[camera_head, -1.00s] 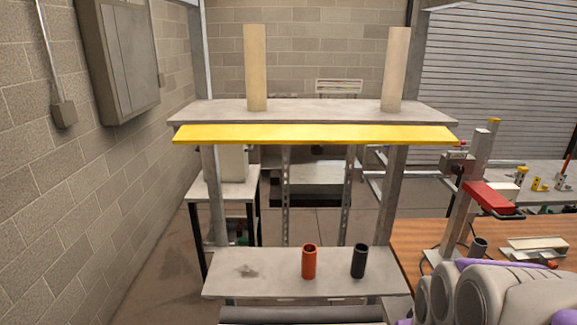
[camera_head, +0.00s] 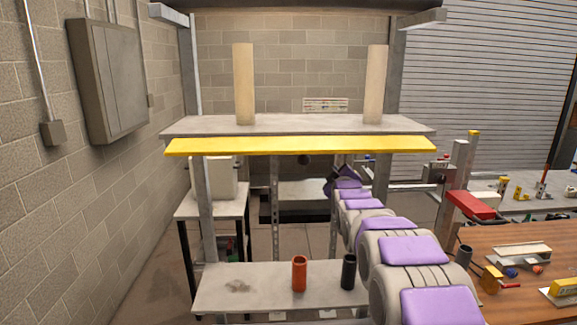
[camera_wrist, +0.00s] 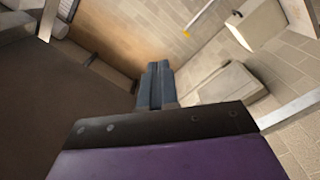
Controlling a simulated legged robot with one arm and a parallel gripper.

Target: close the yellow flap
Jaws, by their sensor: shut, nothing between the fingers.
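The yellow flap (camera_head: 300,147) is a long flat strip along the front edge of the grey upper shelf (camera_head: 300,126). It sticks out toward me, its broad face showing. My arm reaches forward from the lower right, and its far end is below the flap, right of the middle. I cannot tell whether it touches the flap. The fingertips are not clear in the head view. In the wrist view my gripper (camera_wrist: 155,76) is shut and empty, its two dark fingers side by side. The flap cannot be made out surely there.
Two pale columns stand on the upper shelf. The lower shelf (camera_head: 240,300) holds an orange cup (camera_head: 299,273) and a black cup (camera_head: 348,271) close to my arm. Uprights flank the space under the flap. A wooden table (camera_head: 520,245) with parts is at right.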

